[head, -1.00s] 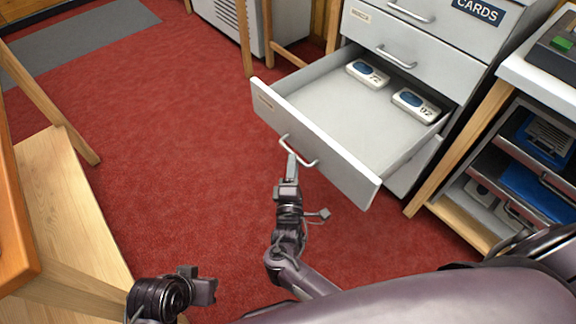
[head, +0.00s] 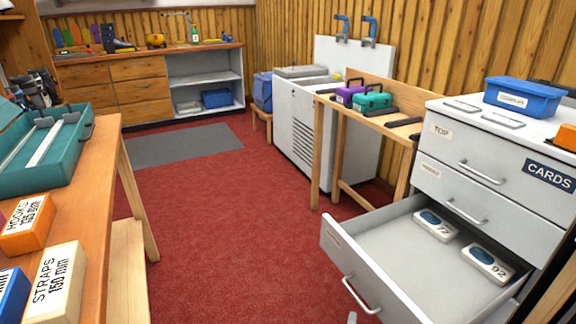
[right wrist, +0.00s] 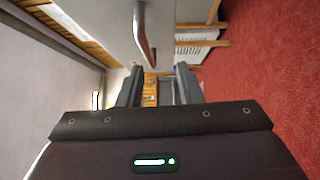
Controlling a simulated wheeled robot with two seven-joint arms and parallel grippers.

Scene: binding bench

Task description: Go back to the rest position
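The grey card cabinet (head: 448,150) stands at the right in the head view. Its lower drawer (head: 385,262) is pulled out, with two white-and-blue devices (head: 436,226) inside at the back. The drawer's handle (head: 360,296) shows near the bottom edge. A small grey tip of my right gripper (head: 352,318) shows just below that handle. In the right wrist view my right gripper (right wrist: 158,84) has its fingers apart with nothing between them; a metal handle (right wrist: 145,38) is ahead, clear of the fingers. My left gripper is not in view.
A wooden bench (head: 105,180) at the left holds a teal case (head: 50,150) and labelled boxes (head: 58,285). A wooden stand (head: 370,130) carries toolboxes beside the cabinet. The red floor (head: 225,220) between is clear.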

